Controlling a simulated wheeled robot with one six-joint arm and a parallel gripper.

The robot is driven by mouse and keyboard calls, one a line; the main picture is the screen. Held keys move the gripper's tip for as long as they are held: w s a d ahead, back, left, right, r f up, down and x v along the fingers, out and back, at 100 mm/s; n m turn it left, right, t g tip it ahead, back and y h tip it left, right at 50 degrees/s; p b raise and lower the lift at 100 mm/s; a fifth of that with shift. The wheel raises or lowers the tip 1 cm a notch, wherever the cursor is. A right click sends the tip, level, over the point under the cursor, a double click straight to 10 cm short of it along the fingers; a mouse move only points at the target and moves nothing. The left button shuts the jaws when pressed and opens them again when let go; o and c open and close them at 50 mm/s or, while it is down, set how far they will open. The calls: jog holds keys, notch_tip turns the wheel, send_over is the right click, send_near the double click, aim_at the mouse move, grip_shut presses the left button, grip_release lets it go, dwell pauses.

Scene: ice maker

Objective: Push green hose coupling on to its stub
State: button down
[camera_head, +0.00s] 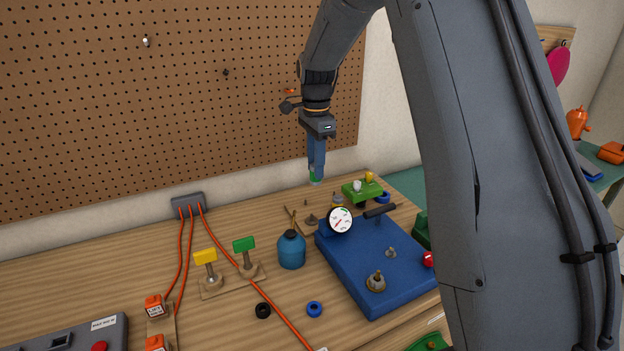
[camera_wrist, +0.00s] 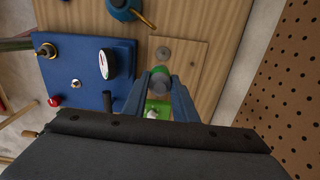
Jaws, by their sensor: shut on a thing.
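My gripper (camera_head: 316,172) is above the back of the bench, pointing down, its blue fingers shut on the green hose coupling (camera_head: 315,178). In the wrist view my gripper (camera_wrist: 161,90) has the coupling (camera_wrist: 160,71) between its fingers, green at the far end with a grey round part nearer. The coupling is in the air, apart from the bench. A grey round fitting (camera_wrist: 163,53) on a wooden plate lies just beyond it in the wrist view; I cannot tell whether it is the stub. The blue machine (camera_head: 350,268) carries metal fittings, one being a small stub (camera_head: 391,253).
A white gauge (camera_head: 340,219) and black handle (camera_head: 380,211) rise from the machine. A green block (camera_head: 358,192) with white and yellow knobs stands behind it. A blue bottle (camera_head: 291,250) and yellow and green tags stand left. A pegboard (camera_head: 180,90) backs the bench.

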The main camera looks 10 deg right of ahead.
jog(key=f, duration=0.3)
jog(key=a+f, duration=0.1)
jog(key=shift+w+f+b, duration=0.3)
jog(key=shift+f+b, duration=0.05)
jog(key=shift+b, duration=0.05)
jog(key=shift+f+b, duration=1.3)
jog(key=shift+f, duration=0.7)
jog(key=shift+f+b, duration=0.35)
jog(key=shift+f, duration=0.75)
jog(key=shift+f, duration=1.5)
jog(key=c, duration=1.4)
grip_release()
jog(key=shift+o, duration=0.2)
jog(key=shift+r, duration=0.15)
notch_tip(320, 180, up, 8)
jog(key=shift+f+b, duration=0.2)
jog(key=shift+b, duration=1.05)
